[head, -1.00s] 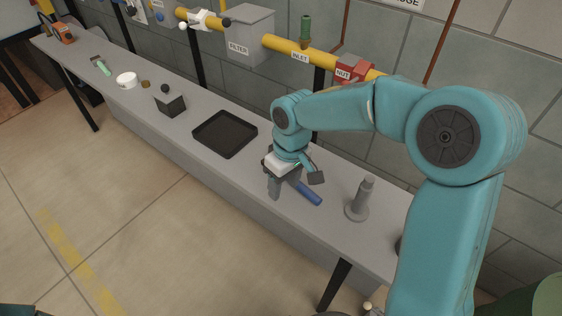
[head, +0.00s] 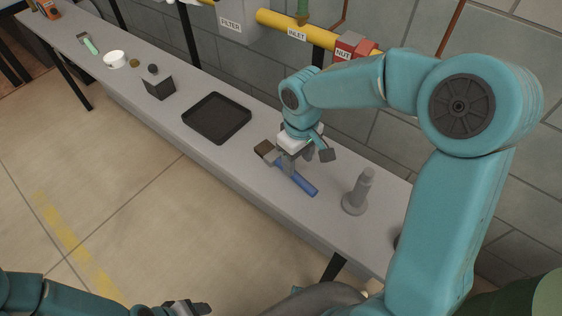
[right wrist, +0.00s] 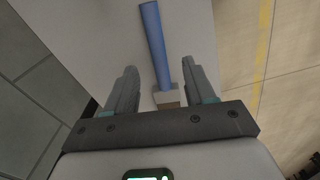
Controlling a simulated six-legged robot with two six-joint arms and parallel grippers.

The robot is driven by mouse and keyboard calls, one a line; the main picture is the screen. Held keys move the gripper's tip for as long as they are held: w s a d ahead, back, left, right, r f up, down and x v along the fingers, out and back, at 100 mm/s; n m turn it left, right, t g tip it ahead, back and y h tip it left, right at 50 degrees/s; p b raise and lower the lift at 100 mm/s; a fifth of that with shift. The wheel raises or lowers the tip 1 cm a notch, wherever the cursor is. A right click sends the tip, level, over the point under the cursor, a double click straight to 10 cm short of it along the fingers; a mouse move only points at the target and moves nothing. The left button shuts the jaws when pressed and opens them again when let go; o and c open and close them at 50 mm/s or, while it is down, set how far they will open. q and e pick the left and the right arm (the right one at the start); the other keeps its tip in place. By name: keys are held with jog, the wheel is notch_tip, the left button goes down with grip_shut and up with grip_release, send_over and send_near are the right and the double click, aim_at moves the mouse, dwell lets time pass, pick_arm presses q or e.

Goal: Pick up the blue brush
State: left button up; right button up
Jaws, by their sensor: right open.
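The blue brush (head: 302,184) lies on the grey bench in the head view, its dark bristle end up and left, its blue handle down and right. My right gripper (head: 306,160) is open above the brush and hides part of its middle. In the right wrist view the blue handle (right wrist: 153,38) and pale ferrule (right wrist: 167,98) show between the two open fingers (right wrist: 160,68), closer to the right finger. Whether the fingers reach down beside the brush is unclear. My left gripper (head: 187,307) is at the bottom edge, away from the bench, partly cut off.
On the bench (head: 190,150), a black tray (head: 217,118) lies left of the brush and a grey stepped post (head: 357,192) stands right of it. A dark box (head: 159,88) and a white round item (head: 114,60) sit farther left. A yellow pipe (head: 285,24) runs along the wall.

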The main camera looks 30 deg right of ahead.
aim_at(297, 176)
jog(key=shift+w+f, duration=0.15)
jog(key=shift+f, duration=0.75)
jog(key=f, duration=0.4)
jog(key=shift+d+f, duration=0.2)
jog(key=shift+f, duration=0.35)
jog(key=shift+c, duration=1.2)
grip_shut()
